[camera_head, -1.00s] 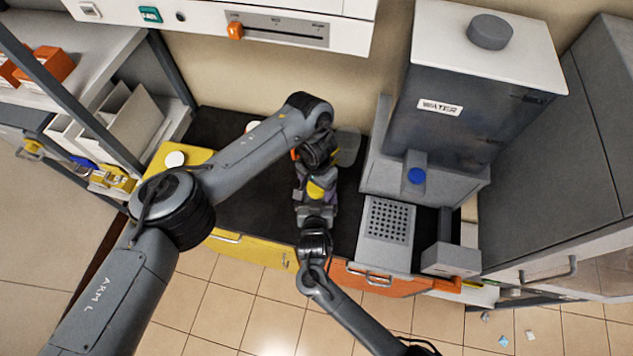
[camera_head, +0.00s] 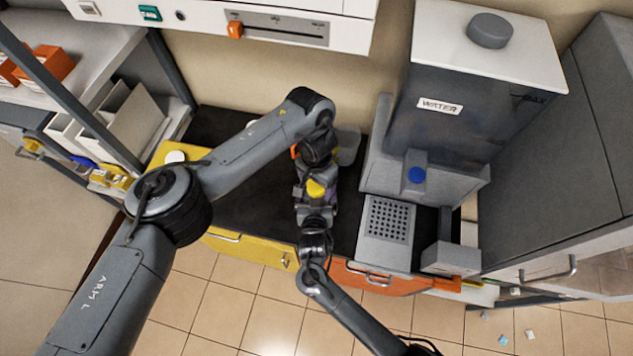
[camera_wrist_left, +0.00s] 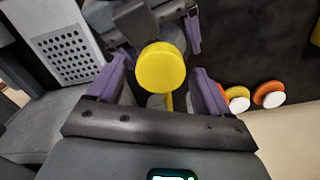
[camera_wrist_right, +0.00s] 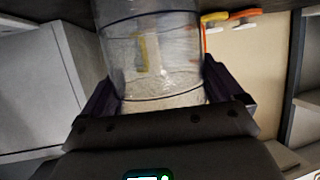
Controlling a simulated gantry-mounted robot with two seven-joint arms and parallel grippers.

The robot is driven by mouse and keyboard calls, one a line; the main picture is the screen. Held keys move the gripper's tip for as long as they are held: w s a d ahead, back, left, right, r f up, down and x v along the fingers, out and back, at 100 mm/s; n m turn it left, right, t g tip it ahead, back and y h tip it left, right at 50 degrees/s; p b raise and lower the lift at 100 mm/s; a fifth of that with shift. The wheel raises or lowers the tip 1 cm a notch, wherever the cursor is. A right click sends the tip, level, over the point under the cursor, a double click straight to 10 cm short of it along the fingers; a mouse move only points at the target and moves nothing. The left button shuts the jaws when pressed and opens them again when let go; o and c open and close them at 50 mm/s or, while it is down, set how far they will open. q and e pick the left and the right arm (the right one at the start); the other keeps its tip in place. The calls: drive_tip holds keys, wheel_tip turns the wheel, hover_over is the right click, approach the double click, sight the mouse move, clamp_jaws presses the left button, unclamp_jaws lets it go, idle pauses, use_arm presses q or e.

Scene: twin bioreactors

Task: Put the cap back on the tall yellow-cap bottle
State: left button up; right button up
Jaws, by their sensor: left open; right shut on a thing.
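The yellow cap (camera_head: 316,188) shows as a round disc between my two grippers in the head view. In the left wrist view the yellow cap (camera_wrist_left: 161,66) is between the purple fingers of my left gripper (camera_head: 312,173), which is open with a gap on both sides. The clear tall bottle (camera_wrist_right: 152,50) has a yellow mark on its side and is held by my right gripper (camera_head: 318,212), shut around its body. The bottle's top is outside the right wrist view. The cap appears over the bottle's top, but I cannot tell how it is seated.
A water tank (camera_head: 450,125) and a perforated grey tray (camera_head: 387,219) stand to the right.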

use_arm(q)
drive_tip(key=shift+r, duration=1.85)
drive_tip(key=shift+o, duration=0.4)
drive_tip(key=o, duration=0.3)
wheel_tip(320, 180, up, 12)
use_arm(e)
drive_tip(key=o, duration=1.7)
drive_tip(key=shift+s, duration=0.1)
